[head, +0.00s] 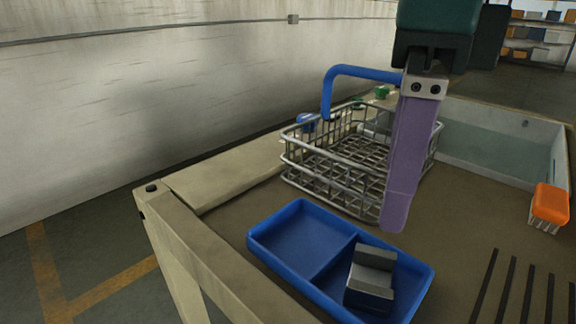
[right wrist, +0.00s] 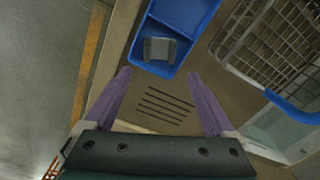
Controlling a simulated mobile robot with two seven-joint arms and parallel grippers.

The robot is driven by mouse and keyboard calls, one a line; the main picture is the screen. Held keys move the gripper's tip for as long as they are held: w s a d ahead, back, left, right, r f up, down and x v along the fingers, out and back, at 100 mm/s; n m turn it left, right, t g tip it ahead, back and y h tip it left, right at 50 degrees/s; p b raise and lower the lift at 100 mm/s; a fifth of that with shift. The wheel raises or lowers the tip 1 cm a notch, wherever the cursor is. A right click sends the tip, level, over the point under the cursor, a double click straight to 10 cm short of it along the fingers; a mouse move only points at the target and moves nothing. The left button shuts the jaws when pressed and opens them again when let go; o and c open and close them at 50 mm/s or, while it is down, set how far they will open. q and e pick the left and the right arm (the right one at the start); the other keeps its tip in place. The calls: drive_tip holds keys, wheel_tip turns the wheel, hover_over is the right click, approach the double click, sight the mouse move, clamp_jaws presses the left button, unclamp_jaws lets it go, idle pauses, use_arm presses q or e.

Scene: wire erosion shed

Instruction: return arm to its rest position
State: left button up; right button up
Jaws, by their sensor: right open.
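My right gripper (head: 393,222) hangs in from the top right of the head view, purple fingers pointing down, in front of the wire basket. In the right wrist view the fingers of the right gripper (right wrist: 159,76) are spread wide with nothing between them. A grey metal block with a stepped top (head: 371,278) lies in the right compartment of the blue two-part tray (head: 258,243). The block (right wrist: 160,49) also shows in the right wrist view, beyond the fingertips and apart from them. My left gripper is not in view.
A wire basket (head: 310,176) with a blue handle (head: 352,72) stands behind the tray. A water-filled basin (head: 490,145) is at the back right, with an orange brush (head: 549,205) by its edge. Dark slots (head: 510,285) mark the bench at right. A wall (head: 130,100) stands left.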

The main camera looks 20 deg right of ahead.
drive_tip(key=shift+r, duration=0.4)
drive_tip(key=shift+a, duration=0.1)
